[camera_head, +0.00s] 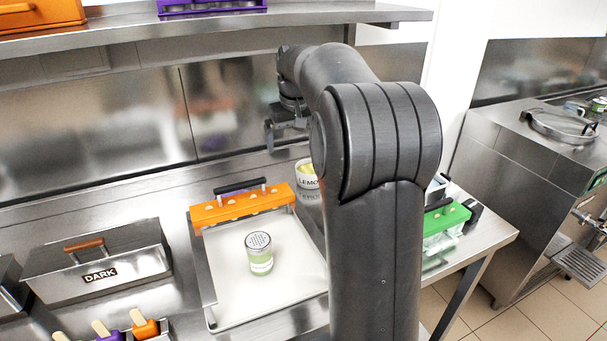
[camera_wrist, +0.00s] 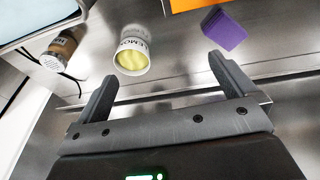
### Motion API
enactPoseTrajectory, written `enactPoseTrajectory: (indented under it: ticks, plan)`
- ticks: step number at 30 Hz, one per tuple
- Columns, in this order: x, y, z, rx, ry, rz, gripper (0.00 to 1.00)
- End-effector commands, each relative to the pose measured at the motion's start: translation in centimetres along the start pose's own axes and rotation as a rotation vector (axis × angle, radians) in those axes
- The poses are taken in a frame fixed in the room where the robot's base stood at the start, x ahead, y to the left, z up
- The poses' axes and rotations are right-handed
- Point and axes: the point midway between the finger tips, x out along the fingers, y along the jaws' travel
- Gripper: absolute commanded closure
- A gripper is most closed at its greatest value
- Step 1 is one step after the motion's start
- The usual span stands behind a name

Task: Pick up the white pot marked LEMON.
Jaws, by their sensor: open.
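The white pot marked LEMON (camera_head: 306,183) stands on the steel counter just behind the tray, partly hidden by my arm. In the wrist view the white pot (camera_wrist: 133,58) shows its open top with pale yellow contents, and its lettering is partly visible. My gripper (camera_wrist: 162,70) is open and empty, its two fingers spread wide. The pot lies beyond the fingertips, nearer the left finger, and is not between them. In the head view my gripper (camera_head: 272,137) hangs above the counter, up and left of the pot.
A DARK steel box (camera_head: 100,265) stands left. In the wrist view a brown-labelled jar (camera_wrist: 65,45) and purple block (camera_wrist: 223,29) flank the pot. A shelf (camera_head: 240,22) runs above.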

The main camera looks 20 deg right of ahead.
Motion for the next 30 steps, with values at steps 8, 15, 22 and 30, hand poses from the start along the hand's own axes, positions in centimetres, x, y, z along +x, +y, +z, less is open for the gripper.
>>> enactPoseTrajectory:
  ticks: [8, 15, 22, 30]
  plan:
    - [7.2, 5.8, -5.5, 0.008, -0.063, -0.021, 0.00]
    - [11.8, 9.3, -7.5, 0.011, -0.095, -0.036, 0.00]
    - [14.1, 10.1, -7.7, 0.012, -0.105, -0.041, 0.00]
    - [18.0, 9.9, -7.3, 0.012, -0.105, -0.041, 0.00]
